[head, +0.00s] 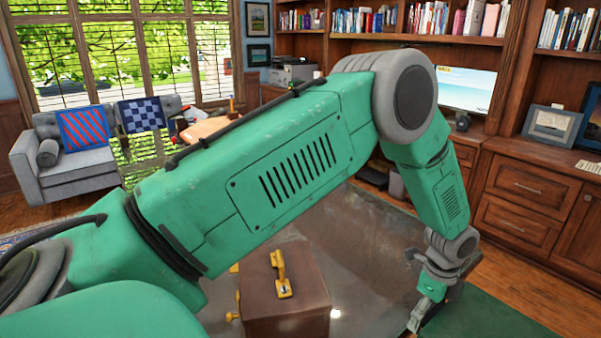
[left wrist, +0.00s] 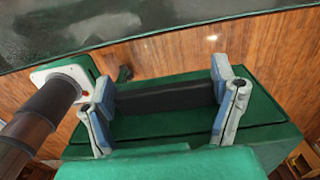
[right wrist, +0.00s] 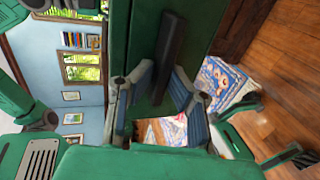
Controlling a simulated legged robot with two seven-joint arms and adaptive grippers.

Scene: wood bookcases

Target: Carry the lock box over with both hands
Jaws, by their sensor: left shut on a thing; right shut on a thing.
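The lock box is green; part of its flat top (head: 485,318) shows at the lower right of the head view. In the left wrist view its green side (left wrist: 200,140) carries a dark bar handle (left wrist: 165,97). My left gripper (left wrist: 164,104) is shut on that handle; in the head view it (head: 418,312) is at the box's left edge. In the right wrist view the green box face (right wrist: 198,40) has another dark bar (right wrist: 170,50). My right gripper (right wrist: 163,98) is shut on that bar. The head view does not show my right gripper.
A grey table (head: 375,235) bears a brown case (head: 290,300) with yellow fittings, left of the lock box. Wood cabinets (head: 525,195) line the right side. A grey sofa (head: 85,180) stands far left. Bare wood floor (left wrist: 275,60) shows between box and table in the left wrist view.

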